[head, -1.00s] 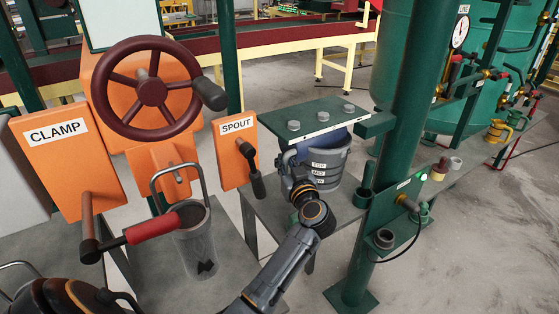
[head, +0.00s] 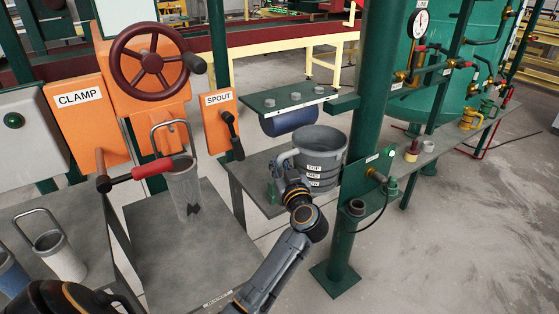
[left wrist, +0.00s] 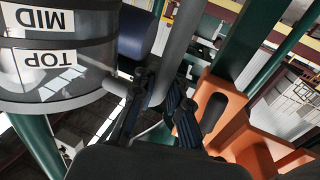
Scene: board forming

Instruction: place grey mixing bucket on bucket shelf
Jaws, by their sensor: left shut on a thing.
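The grey mixing bucket (head: 318,150) is upright and open at the top, with TOP and MID labels on its side. It is in front of and right of the green bracket (head: 290,97), clear of the blue cylinder (head: 290,121) under it. My left gripper (head: 284,182) is shut on the bucket's handle, at its left side. In the left wrist view the bucket (left wrist: 55,55) fills the upper left and the fingers (left wrist: 160,105) close by the grey handle. A grey shelf (head: 170,255) with a small label on its front edge is at lower left; I take it as the bucket shelf.
A grey canister with a raised handle (head: 184,190) stands on that shelf. Another canister (head: 60,255) is farther left. A red-grip clamp lever (head: 145,171) and a spout lever (head: 231,135) jut out. A green post (head: 365,150) rises close right of the bucket.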

